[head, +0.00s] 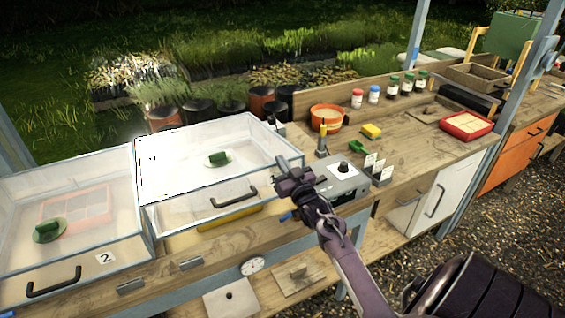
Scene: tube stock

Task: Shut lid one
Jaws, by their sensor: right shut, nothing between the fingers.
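Two glazed boxes with clear lids stand side by side on the wooden bench. The right-hand box's lid (178,160) is bright and pale, with a green knob (218,158); a black handle (234,197) is at its front. No number shows on this box. This lid looks down on its frame, but I cannot tell whether a small gap is left. The left-hand box's lid (90,190) looks down; a label 2 (105,258) is on that box's front. My right gripper (284,166) is shut and empty, by the right-hand box's front right corner. My left gripper is out of view.
A grey control box (345,187) with a black knob stands beside my right gripper. Behind are an orange bowl (327,117), several capped jars (374,94) and a yellow sponge (371,131). A red tray (466,125) is farther right. The bench middle right has free room.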

